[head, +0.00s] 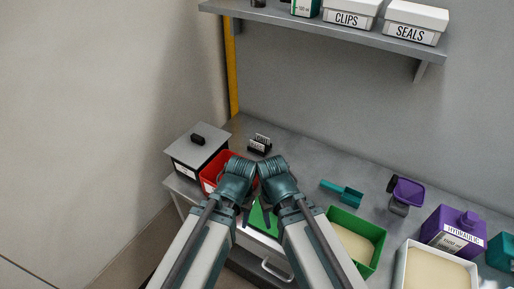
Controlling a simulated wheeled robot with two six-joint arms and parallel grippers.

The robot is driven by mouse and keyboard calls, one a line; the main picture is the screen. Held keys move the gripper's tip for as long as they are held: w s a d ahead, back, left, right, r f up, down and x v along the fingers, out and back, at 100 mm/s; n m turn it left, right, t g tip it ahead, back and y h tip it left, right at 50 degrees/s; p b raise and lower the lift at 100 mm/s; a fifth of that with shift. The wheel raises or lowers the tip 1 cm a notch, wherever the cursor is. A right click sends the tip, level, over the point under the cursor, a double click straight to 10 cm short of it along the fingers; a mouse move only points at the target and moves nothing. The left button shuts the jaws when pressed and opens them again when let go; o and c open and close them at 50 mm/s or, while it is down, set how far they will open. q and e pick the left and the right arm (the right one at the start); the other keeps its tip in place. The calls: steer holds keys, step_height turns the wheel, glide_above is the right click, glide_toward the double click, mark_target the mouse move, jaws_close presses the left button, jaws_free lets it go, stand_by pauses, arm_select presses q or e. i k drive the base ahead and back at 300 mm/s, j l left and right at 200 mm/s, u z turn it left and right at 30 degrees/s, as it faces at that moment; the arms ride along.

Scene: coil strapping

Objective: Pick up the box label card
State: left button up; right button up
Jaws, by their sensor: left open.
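A small black holder (260,144) with upright white cards stands on the grey counter near the back wall; I cannot tell whether one is the box label card. My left gripper (246,216) points down in front of the red bin, open and apart from the holder; its fingers are mostly hidden by my arm. My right gripper (268,217) is beside it, over something green, and its jaws are too small and covered to judge. A grey lidded box (198,148) with a white label on its front stands at the left end of the counter.
A red bin (215,167) sits beside the grey box. A teal scoop (343,193), a green bin (375,236), a purple scoop (407,191), a purple jug (455,230) and a white bin (402,268) line the right. A shelf (330,34) with labelled boxes hangs above.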

mark_target(259, 137)
steer(key=k+l+z, duration=0.1)
steer(key=z, duration=0.95)
steer(key=i+j, duration=0.1)
steer(key=j, duration=0.35)
steer(key=i+j, duration=0.1)
steer(key=j, duration=0.3)
steer(key=i+j, duration=0.1)
steer(key=j, duration=0.75)
steer(key=i, duration=0.05)
